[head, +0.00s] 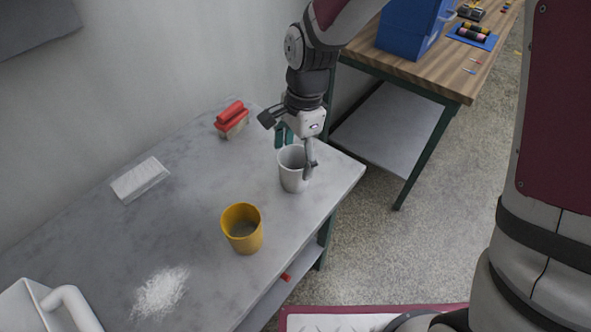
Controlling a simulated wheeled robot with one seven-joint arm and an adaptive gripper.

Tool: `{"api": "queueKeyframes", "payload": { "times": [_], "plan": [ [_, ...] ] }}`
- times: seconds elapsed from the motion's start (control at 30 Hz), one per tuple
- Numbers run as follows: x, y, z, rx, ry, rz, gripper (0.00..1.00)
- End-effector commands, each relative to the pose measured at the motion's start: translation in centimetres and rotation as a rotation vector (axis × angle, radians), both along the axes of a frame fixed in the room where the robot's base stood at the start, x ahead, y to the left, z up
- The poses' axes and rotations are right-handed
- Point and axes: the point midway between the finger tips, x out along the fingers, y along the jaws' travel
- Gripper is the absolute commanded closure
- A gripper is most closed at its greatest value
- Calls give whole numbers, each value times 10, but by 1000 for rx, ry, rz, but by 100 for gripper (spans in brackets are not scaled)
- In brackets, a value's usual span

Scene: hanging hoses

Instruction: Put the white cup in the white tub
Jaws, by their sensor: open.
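The white cup (291,180) stands upright on the grey table near its right edge. My gripper (297,153) is open at the cup's rim, pointing down. One finger overlaps the cup's right side, and the teal-padded finger shows at the far side of the rim. I cannot tell whether either touches the cup. No white tub is clearly identifiable. A white object with a thick rounded handle (72,303) is cut off at the lower left corner, and a flat white ribbed block (140,180) lies near the wall. I cannot tell whether either is the tub.
A yellow cup (242,229) stands in front of the white cup, to its left. A red-handled brush (232,119) lies at the back. White strands (161,292) lie at the front. A wooden-topped bench (440,66) with a blue bin (412,28) stands at the upper right.

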Motion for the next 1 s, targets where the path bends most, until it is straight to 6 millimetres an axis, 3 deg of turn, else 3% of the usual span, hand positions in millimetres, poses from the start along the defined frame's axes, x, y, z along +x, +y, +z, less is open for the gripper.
{"api": "queueKeyframes", "payload": {
  "times": [0.17,0.5,0.77,0.83,1.0],
  "plan": [
    [0,1,-11,0,2,0,21],
    [1,4,-54,0,2,1,21],
    [1,4,-57,0,0,1,21],
    [1,4,-57,0,0,1,30],
    [1,5,-57,0,0,1,69]
  ]
}}
